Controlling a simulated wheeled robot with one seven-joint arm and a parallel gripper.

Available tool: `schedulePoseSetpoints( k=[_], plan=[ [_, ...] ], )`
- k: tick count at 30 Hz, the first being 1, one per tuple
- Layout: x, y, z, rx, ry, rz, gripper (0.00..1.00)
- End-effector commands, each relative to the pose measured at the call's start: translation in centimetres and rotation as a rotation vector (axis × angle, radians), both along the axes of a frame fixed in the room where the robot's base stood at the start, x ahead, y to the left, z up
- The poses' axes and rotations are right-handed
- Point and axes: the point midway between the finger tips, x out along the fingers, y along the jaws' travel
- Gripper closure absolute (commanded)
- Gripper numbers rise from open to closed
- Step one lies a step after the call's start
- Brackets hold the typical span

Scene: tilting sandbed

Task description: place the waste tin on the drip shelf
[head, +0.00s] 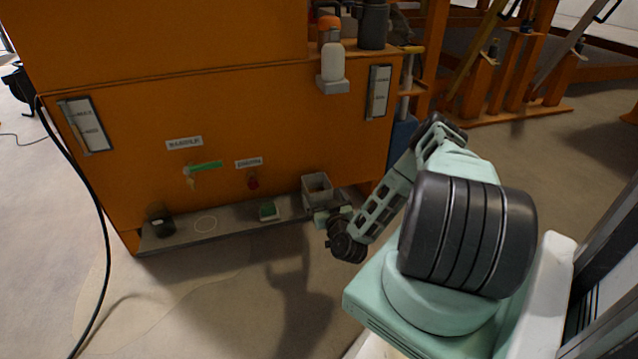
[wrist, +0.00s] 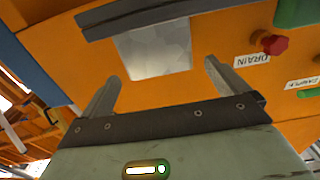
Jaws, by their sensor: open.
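The waste tin looks to be the open, square grey box (head: 317,191) at the right end of the low grey drip shelf (head: 233,226). It appears to stand on the shelf. In the wrist view, which is upside down, the tin's mottled pale face (wrist: 155,50) is against the dark shelf edge (wrist: 140,18). My gripper (head: 326,214) is close in front of the tin. In the wrist view its fingers (wrist: 162,82) are spread wide, with the tin beyond and between the tips. I cannot tell whether either finger touches it.
A red knob (head: 253,182) and a green-handled valve (head: 205,166) project from the orange panel above. A black cable (head: 98,220) hangs at left.

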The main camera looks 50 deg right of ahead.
Motion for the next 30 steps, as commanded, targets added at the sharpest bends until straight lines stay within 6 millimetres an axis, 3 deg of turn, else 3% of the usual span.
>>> schedulePoseSetpoints(
  k=[3,9,30],
  plan=[
    [-1.9,1.2,0.3,0.002,0.002,0.001,0.01],
    [-3.6,2.2,0.1,0.001,0.001,0.0,0.01],
    [-3.8,2.3,0.0,0.0,0.0,-0.001,0.01]
  ],
)
